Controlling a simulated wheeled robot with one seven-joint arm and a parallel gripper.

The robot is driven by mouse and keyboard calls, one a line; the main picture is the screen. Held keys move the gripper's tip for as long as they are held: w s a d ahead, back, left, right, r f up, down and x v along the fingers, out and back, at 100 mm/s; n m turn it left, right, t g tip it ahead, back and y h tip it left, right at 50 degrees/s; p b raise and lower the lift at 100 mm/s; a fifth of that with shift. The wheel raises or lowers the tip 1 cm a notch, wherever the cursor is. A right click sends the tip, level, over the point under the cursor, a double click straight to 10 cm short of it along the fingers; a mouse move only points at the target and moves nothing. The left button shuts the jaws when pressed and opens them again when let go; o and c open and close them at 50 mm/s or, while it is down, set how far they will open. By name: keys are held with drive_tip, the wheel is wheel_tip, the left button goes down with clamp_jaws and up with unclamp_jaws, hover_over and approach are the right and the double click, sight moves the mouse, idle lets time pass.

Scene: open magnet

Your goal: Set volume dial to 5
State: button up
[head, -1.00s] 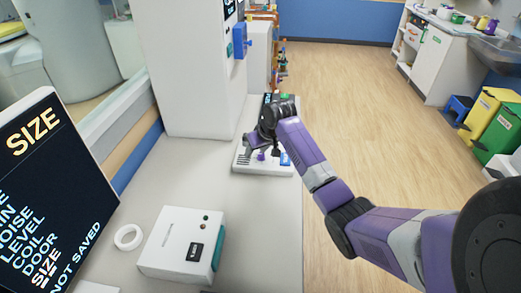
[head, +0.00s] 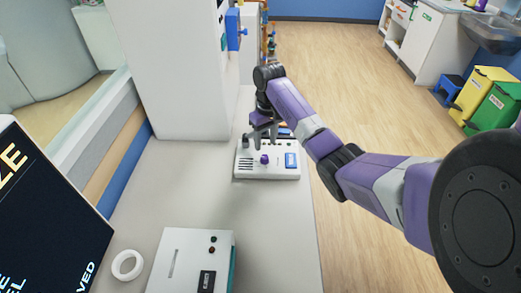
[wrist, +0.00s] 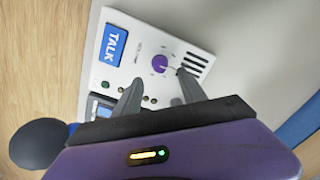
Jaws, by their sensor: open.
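The volume dial is a purple knob (head: 264,159) on a white intercom panel (head: 268,173) at the far end of the counter. In the wrist view the purple dial (wrist: 159,64) shows a light pointer line toward the right; the numbers around it are too small to read. My gripper (wrist: 155,85) is open, its two grey fingers apart, with the dial seen just beyond and between the tips, not touched as far as I can tell. In the head view my gripper (head: 264,138) hangs over the rear part of the panel.
A blue TALK button (wrist: 114,45) and a speaker grille (wrist: 196,62) flank the dial. A white box (head: 195,262) and a white ring (head: 127,265) lie nearer on the counter (head: 185,195). A tall white cabinet (head: 170,70) stands left of the panel.

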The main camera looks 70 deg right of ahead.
sight(264, 156)
drive_tip(key=shift+a+f, duration=0.1)
drive_tip(key=shift+f, duration=3.45)
clamp_jaws()
